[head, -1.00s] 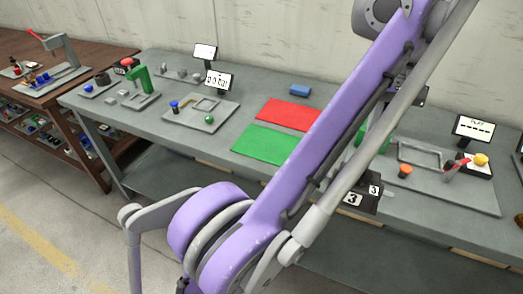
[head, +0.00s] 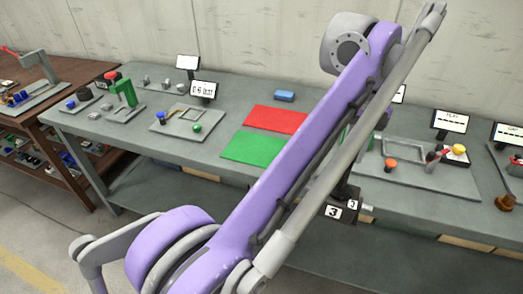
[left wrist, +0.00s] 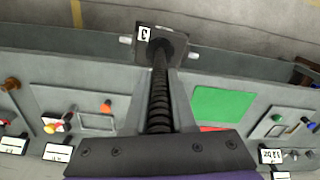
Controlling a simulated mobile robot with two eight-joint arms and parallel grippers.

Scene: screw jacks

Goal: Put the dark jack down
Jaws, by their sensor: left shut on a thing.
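The dark jack (head: 343,207) shows below the purple arm in the head view, a dark block with white plates marked 3. It appears in front of the table's front edge. In the left wrist view the dark jack (left wrist: 160,44) is at the top, with a black ribbed screw column running down towards my gripper's palm. My left gripper (left wrist: 160,78) is shut on the dark jack, its grey fingers on either side of the column. My right gripper is in neither view.
A grey board (head: 420,176) with an orange knob (head: 390,164) lies right of the arm. A green press (head: 124,92) stands left. The mats are bare where visible.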

